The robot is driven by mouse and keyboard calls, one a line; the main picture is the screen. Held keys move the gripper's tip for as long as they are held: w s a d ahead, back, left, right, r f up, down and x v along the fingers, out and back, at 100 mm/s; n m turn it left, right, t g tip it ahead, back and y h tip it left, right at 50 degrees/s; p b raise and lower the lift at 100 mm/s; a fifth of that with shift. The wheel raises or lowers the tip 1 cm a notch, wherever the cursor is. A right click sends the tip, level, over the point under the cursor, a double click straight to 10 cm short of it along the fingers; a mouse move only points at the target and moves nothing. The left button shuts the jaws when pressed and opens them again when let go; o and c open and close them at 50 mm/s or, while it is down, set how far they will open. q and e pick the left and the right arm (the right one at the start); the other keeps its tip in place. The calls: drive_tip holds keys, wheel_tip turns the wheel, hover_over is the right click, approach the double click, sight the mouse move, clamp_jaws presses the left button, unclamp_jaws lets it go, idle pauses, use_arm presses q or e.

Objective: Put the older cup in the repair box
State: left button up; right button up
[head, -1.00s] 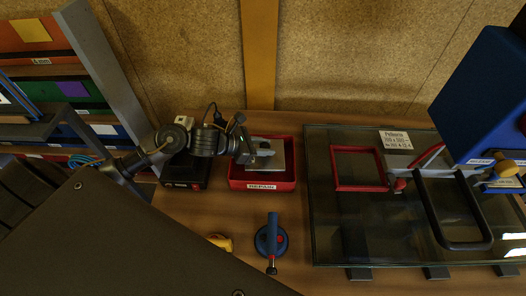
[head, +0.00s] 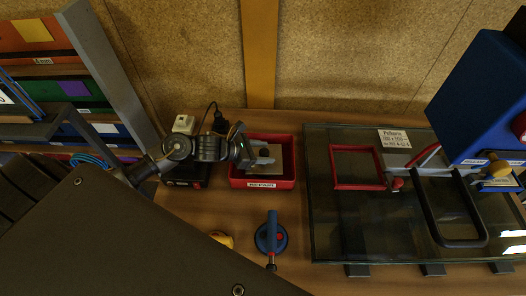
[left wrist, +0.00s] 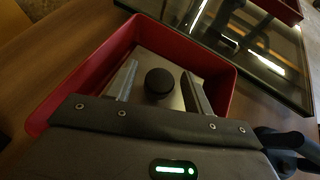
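The red repair box (head: 291,163), labelled REPAIR, stands on the bench with a flat grey plate (head: 283,155) inside. My left gripper (head: 264,157) is over the box, its fingers apart. In the left wrist view, the left gripper (left wrist: 162,90) has a round black knob-like thing (left wrist: 159,83) between its fingers, with a gap on each side. What lies beneath this knob is hidden. My right gripper is not in view.
A glass sheet (head: 320,225) with a red square frame (head: 357,186) and a black U-shaped frame (head: 462,243) lies right of the box. A blue case (head: 480,95) stands at the right. A yellow thing (head: 222,239) is partly hidden. Bare bench lies between box and suction cup.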

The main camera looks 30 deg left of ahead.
use_arm(q)
drive_tip(key=shift+r, duration=0.1)
drive_tip(key=b+v, duration=0.2)
drive_tip(key=v, duration=1)
drive_tip(key=shift+r, duration=0.1)
